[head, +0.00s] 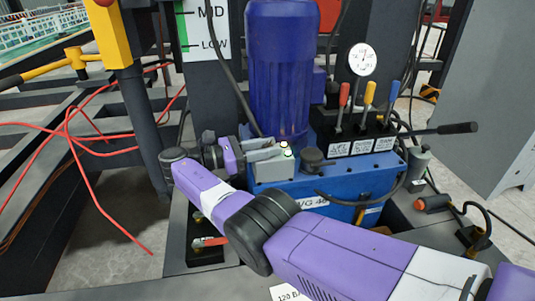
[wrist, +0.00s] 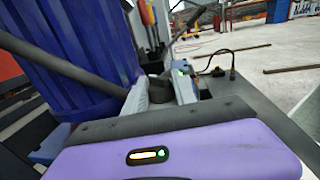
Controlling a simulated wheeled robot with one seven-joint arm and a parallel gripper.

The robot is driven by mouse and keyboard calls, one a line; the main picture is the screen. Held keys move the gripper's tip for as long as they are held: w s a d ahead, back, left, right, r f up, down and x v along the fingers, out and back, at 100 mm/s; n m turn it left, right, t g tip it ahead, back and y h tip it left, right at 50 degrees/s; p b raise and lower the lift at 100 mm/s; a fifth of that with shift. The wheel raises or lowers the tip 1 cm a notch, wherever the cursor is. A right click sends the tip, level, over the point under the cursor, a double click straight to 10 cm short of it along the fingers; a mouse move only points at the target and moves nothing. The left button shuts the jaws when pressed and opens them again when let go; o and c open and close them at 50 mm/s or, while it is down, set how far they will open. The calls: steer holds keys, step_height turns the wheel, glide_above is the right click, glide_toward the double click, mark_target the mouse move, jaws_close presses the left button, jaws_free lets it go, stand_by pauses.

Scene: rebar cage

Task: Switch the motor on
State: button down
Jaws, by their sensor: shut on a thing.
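The blue motor (head: 280,75) stands upright on the blue power unit (head: 335,190). A small grey switch box (head: 273,171) with lit green and pale buttons sits at the motor's foot, at the unit's left front corner. My gripper (head: 275,149) reaches in from the left, its grey fingers at the top of this box beside the lit buttons. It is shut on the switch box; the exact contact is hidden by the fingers.
Red, yellow and blue levers (head: 368,95) stand right of the motor below a round gauge (head: 362,59). A black filler cap (head: 312,157) is close to my gripper's right. Loose red cables (head: 85,190) hang at left. A yellow post (head: 108,35) stands at upper left.

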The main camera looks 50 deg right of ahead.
steer(key=shift+s+f+g, duration=0.1)
steer(key=shift+g, duration=0.2)
steer(key=c, duration=1)
jaws_free()
steer(key=shift+c, duration=0.2)
